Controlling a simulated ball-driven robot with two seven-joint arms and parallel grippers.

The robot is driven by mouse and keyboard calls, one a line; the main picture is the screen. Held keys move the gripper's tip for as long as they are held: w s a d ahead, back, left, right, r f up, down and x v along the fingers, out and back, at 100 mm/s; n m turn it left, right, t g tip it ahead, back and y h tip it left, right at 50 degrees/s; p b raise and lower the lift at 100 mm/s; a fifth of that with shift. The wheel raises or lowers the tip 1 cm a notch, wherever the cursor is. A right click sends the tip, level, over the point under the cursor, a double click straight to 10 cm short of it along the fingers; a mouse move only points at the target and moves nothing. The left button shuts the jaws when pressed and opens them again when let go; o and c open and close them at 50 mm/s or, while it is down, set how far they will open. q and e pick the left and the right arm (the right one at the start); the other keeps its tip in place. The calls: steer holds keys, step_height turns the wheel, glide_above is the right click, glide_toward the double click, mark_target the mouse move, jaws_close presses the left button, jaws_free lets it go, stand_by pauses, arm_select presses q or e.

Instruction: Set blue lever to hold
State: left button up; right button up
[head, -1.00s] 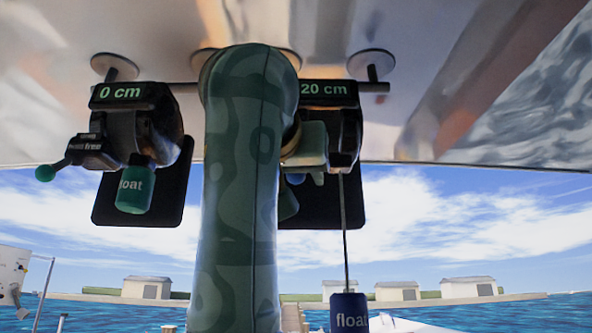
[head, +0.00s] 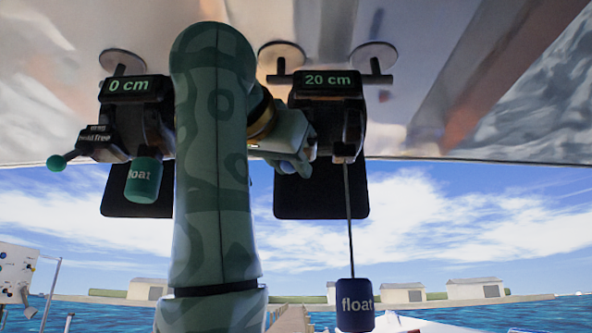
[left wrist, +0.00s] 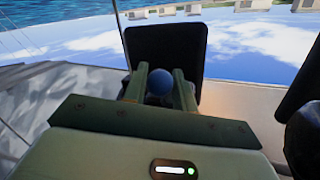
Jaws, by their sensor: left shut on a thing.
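The right winch unit (head: 353,118) hangs from the overhead surface, with a display reading 20 cm (head: 328,80). A blue float (head: 355,304) hangs from it on a thin line. The blue lever's knob (left wrist: 159,82) is between the two fingers of my left gripper (left wrist: 160,85) in the left wrist view. In the head view the left gripper (head: 292,160) is beside the left side of this unit, shut on the blue knob. The lever's shaft and its hold marking are hidden. My right gripper is not in view.
A second unit (head: 156,115) at the left reads 0 cm. It has a green lever (head: 57,163) and a green float (head: 144,180) close under it. My left arm covers the space between the units. Open air lies below, above water and small buildings.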

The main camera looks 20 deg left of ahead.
arm_select(q)
steer(key=m, duration=0.1)
steer(key=a+m+g+h, duration=0.1)
steer(key=m+b, duration=0.1)
steer(key=m, duration=0.1)
steer(key=shift+s+a+r+g+h, duration=0.1)
steer(key=shift+s+a+g+h, duration=0.2)
steer(key=shift+h, duration=0.1)
steer(key=shift+o, duration=0.2)
steer(key=shift+a+r+m+g+h, duration=0.1)
steer(key=shift+a+m+g+h, duration=0.15)
steer(key=shift+m, duration=0.45)
steer(key=shift+a+r+m+g+h, duration=0.15)
steer(key=shift+a+m+g, duration=0.2)
steer(key=shift+m, duration=0.35)
steer(key=o, duration=0.9)
steer(key=shift+d, duration=0.1)
steer(key=shift+o, duration=0.2)
steer(key=shift+f, duration=0.1)
steer(key=b+v, duration=0.2)
steer(key=v, duration=1.4)
